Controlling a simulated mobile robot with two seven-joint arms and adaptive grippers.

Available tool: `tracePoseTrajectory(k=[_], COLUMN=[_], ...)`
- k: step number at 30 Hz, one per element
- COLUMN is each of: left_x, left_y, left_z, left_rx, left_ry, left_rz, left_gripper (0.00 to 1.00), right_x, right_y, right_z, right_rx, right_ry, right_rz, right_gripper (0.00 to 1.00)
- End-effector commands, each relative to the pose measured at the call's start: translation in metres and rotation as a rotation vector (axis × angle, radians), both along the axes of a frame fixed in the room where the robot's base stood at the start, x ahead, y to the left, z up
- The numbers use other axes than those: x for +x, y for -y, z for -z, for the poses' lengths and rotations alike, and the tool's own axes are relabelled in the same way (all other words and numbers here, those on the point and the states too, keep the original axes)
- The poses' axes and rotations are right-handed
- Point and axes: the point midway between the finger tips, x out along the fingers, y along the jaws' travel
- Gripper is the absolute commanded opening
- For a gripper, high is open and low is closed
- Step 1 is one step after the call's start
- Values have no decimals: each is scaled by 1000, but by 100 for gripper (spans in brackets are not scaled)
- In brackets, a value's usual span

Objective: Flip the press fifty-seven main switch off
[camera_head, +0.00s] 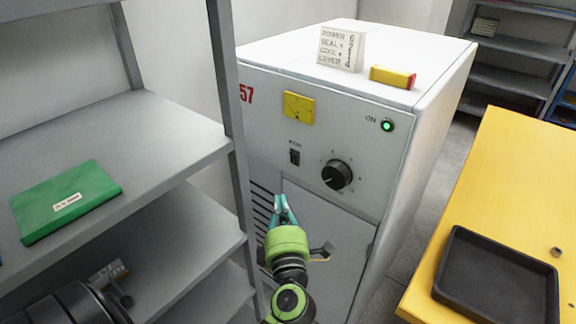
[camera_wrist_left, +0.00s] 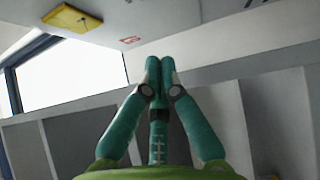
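The press cabinet (camera_head: 265,130) is light grey with a red 57 at its upper left. Its small black switch (camera_head: 294,157) sits on the front panel, left of the black round knob (camera_head: 337,175); its on or off position is too small to tell. A green lamp (camera_head: 387,126) beside the word ON is lit. My left gripper (camera_head: 283,197) is in front of the cabinet, with its teal fingers pointing up, below the switch in the picture. In the left wrist view its fingertips (camera_wrist_left: 160,64) are together, with nothing between them. My right gripper is not in view.
A yellow meter (camera_head: 299,107) is above the switch. A lettered card (camera_head: 341,48) and a yellow-red block (camera_head: 393,77) are on the cabinet top. Grey shelving (camera_head: 150,125) with a green binder (camera_head: 66,200) stands left. A yellow table (camera_head: 500,190) with a black tray (camera_head: 495,280) is right.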

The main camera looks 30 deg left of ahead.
Motion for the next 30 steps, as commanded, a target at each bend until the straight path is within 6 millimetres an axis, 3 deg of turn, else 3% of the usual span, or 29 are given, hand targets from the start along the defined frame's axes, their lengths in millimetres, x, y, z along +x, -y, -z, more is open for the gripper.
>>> tracePoseTrajectory(k=[14, 21, 30], left_x=[71, 103, 110], left_y=[-61, -58, -57], left_z=[-11, -12, -13], left_rx=[4, 1, 1], left_ry=[2, 1, -1], left_rz=[-2, 1, 0], left_gripper=[0, 0, 0], right_x=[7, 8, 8], right_y=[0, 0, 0], right_z=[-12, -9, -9], right_rx=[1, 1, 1], right_ry=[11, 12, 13], right_rz=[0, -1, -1], right_gripper=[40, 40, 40])
